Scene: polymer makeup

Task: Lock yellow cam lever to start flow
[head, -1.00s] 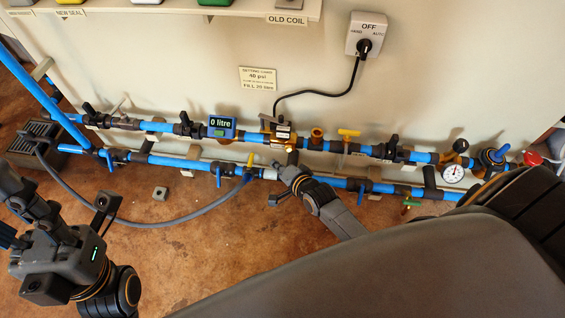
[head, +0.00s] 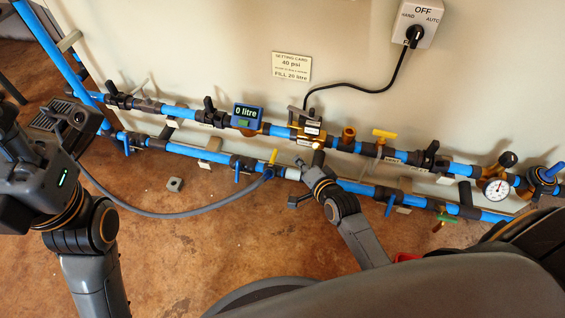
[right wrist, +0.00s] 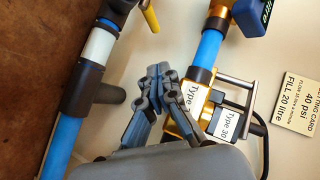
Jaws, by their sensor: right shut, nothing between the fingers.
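The yellow lever (head: 273,156) stands up from the blue hose coupling (head: 267,172) on the lower pipe. Part of it shows at the top of the right wrist view (right wrist: 150,16). My right gripper (head: 303,165) is just right of it in the head view, apart from it. In the right wrist view its fingers (right wrist: 164,72) are shut and empty, beside the brass block labelled "Type 30" (right wrist: 229,127). My left arm is at the left of the head view; its finger state is unclear. The blue meter (head: 247,116) reads "0 litre".
A second yellow handle (head: 384,134) sits on the upper pipe. A gauge (head: 497,190) is at the right. The switch box (head: 413,23) on the wall reads OFF. A grey hose (head: 165,214) curves over the brown floor, where a small grey block (head: 175,184) lies.

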